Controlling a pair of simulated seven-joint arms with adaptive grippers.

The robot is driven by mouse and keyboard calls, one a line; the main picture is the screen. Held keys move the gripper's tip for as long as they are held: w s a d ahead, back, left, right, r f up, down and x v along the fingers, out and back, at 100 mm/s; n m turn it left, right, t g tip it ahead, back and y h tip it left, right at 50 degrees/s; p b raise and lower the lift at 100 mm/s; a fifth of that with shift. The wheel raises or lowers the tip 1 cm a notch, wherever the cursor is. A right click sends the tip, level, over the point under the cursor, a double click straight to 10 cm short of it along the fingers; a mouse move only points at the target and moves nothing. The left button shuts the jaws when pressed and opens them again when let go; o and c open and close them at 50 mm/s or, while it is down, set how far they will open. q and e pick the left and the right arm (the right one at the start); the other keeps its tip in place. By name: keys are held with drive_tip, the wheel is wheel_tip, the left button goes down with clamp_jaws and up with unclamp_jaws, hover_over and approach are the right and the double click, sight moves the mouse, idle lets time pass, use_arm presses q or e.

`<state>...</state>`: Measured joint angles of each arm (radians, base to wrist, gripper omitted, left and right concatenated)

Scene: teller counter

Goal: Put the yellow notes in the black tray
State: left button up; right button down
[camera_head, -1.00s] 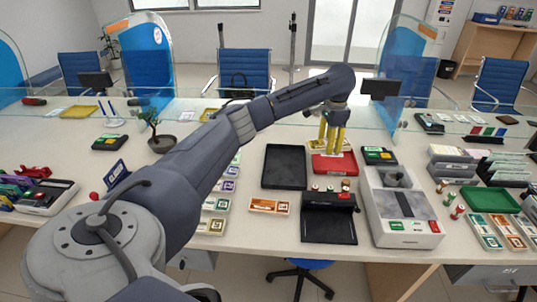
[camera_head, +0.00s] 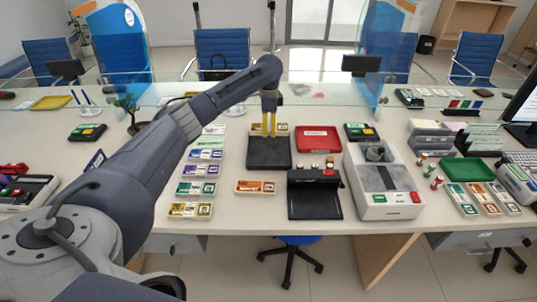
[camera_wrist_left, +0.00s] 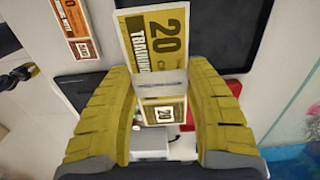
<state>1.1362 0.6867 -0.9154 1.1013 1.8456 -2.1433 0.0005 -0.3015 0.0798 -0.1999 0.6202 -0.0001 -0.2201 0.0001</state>
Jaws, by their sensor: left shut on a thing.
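The yellow notes are a banded bundle (camera_wrist_left: 158,40) marked 20, held upright between the two yellow fingers in the left wrist view. In the head view the bundle (camera_head: 255,128) shows beside the fingers, partly hidden by them. My left gripper (camera_head: 269,130) is shut on it, above the black tray (camera_head: 268,160). The black tray (camera_wrist_left: 238,45) lies behind the notes in the left wrist view and looks empty where it shows. Whether the notes touch the tray I cannot tell. My right gripper is out of view.
A red tray (camera_head: 318,147) is just right of the black one. A black device (camera_head: 316,195) stands in front, with a grey counting machine (camera_head: 382,185) to its right. Rows of banded notes (camera_head: 195,188) lie to the left, and an orange bundle (camera_head: 255,187) lies in front.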

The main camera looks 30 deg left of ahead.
sight(269, 158)
use_arm(q)
wheel_tip(269, 158, down, 14)
drive_tip(key=shift+f, duration=0.25)
idle(0.5)
drive_tip(key=shift+f, duration=0.15)
drive_tip(key=o, duration=1.3)
wheel_tip(269, 158, up, 12)
drive_tip(key=shift+r, duration=0.15)
